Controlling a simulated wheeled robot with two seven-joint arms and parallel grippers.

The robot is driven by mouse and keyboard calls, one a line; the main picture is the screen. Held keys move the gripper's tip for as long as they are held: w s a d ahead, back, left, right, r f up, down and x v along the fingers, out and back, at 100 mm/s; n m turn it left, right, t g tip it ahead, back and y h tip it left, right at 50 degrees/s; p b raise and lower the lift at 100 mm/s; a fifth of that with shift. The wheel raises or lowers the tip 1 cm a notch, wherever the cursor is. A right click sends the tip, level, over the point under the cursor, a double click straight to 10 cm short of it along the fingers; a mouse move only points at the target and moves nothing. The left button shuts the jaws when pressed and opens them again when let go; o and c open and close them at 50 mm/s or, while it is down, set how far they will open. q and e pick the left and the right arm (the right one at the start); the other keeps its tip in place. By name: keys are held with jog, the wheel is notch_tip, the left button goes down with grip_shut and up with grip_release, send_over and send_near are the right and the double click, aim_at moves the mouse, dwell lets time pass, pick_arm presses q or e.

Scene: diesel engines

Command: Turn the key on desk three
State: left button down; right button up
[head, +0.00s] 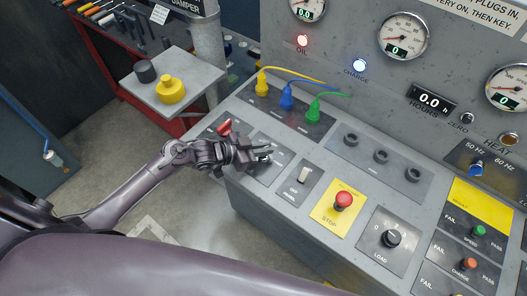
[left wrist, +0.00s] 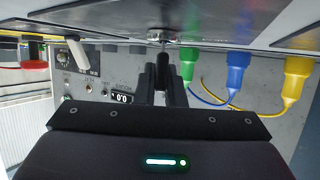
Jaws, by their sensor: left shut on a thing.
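In the left wrist view, which is upside down, the dark fingers (left wrist: 162,82) reach up to a round metal key switch (left wrist: 161,35) on the panel. The key's turned angle cannot be told. My right gripper is not in view.
Yellow (head: 262,84), blue (head: 286,99) and green (head: 314,112) plugs stand behind the gripper. A red-handled switch (head: 225,127) is close beside it.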

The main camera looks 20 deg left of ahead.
pick_arm(q)
jog(key=shift+m+g+h+b, duration=0.7)
jog(key=shift+m+g+b, duration=0.3)
jog(key=shift+m+b, duration=0.15)
jog(key=c, duration=1.5)
grip_release()
jog(key=b+v, duration=0.1)
jog(key=v, duration=0.5)
jog(key=shift+s+a+b, duration=0.2)
jog(key=shift+a+b, duration=0.15)
jog(key=shift+b, duration=0.05)
jog(key=shift+s+a+r, duration=0.2)
jog(key=shift+a+r, duration=0.1)
jog(key=shift+a, duration=0.1)
